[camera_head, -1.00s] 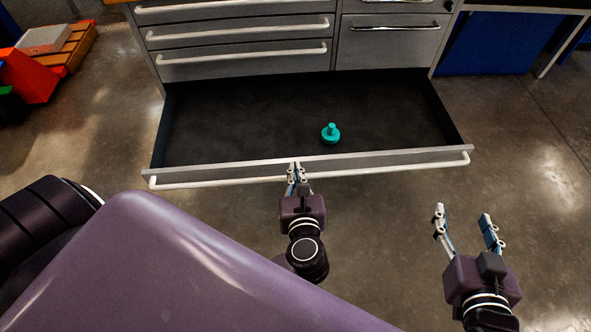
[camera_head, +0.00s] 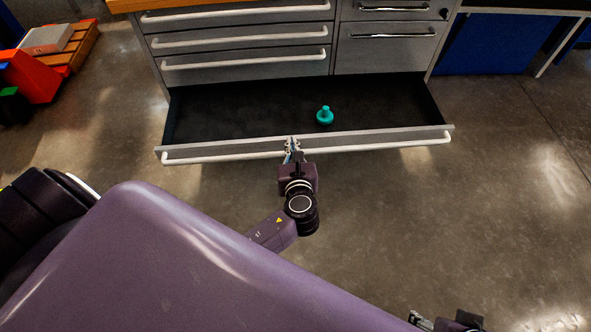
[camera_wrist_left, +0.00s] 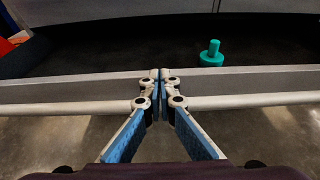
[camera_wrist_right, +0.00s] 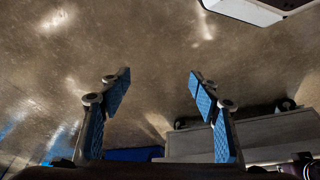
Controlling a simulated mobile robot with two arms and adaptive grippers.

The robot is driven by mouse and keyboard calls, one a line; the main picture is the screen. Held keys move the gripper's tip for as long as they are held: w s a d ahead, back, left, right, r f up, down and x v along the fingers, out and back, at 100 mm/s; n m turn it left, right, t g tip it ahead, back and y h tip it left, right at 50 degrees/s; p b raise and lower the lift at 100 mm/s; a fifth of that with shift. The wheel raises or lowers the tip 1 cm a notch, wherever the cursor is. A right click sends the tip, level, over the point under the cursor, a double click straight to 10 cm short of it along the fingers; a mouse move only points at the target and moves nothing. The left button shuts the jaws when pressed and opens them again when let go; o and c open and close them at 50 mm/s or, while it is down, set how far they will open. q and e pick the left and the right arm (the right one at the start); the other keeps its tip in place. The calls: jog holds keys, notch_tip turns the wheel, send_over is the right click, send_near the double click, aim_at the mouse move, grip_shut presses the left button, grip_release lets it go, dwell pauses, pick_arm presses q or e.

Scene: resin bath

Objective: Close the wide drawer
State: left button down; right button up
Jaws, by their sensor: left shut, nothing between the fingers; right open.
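The wide drawer (camera_head: 190,153) is the bottom one of a grey cabinet and is pulled part way out. Its long white handle (camera_head: 385,145) runs along the front. A teal knob-shaped object (camera_head: 325,116) stands inside on the dark floor. My left gripper (camera_head: 291,146) is shut and empty, with its fingertips at the drawer's front edge over the handle, left of the drawer's middle. The left wrist view shows its closed fingers (camera_wrist_left: 160,85) against the drawer front. My right gripper (camera_wrist_right: 160,85) is open and empty above the floor; the head view shows only part of it at the bottom edge.
Shut drawers (camera_head: 240,40) sit above the wide one. Red and green boxes and a wooden pallet (camera_head: 75,45) are at the far left. A blue panel (camera_head: 490,42) is at the right. The concrete floor in front and right is clear.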

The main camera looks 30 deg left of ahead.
pick_arm(q)
jog(key=w+a, duration=0.2)
jog(key=w, duration=0.1)
jog(key=w+a+p, duration=0.1)
jog(key=shift+w+a+r, duration=0.1)
jog(key=shift+w+r, duration=0.2)
jog(key=x, duration=0.2)
jog(key=r+x, duration=0.1)
jog(key=x, duration=0.1)
jog(key=shift+w+a+f, duration=0.1)
jog(key=shift+w+a, duration=0.1)
jog(key=shift+w, duration=0.05)
jog(key=x, duration=0.3)
jog(key=r+x, duration=0.1)
jog(key=x, duration=0.2)
jog(key=shift+w+a+r+b, duration=0.1)
jog(key=shift+r+b, duration=0.1)
jog(key=shift+b, duration=0.1)
jog(key=w+a, duration=0.1)
jog(key=w+a+b, duration=0.1)
jog(key=w, duration=0.1)
jog(key=shift+w, duration=0.15)
jog(key=shift+w+a, duration=0.55)
jog(key=shift+w, duration=0.1)
pick_arm(e)
jog(key=shift+f, duration=0.2)
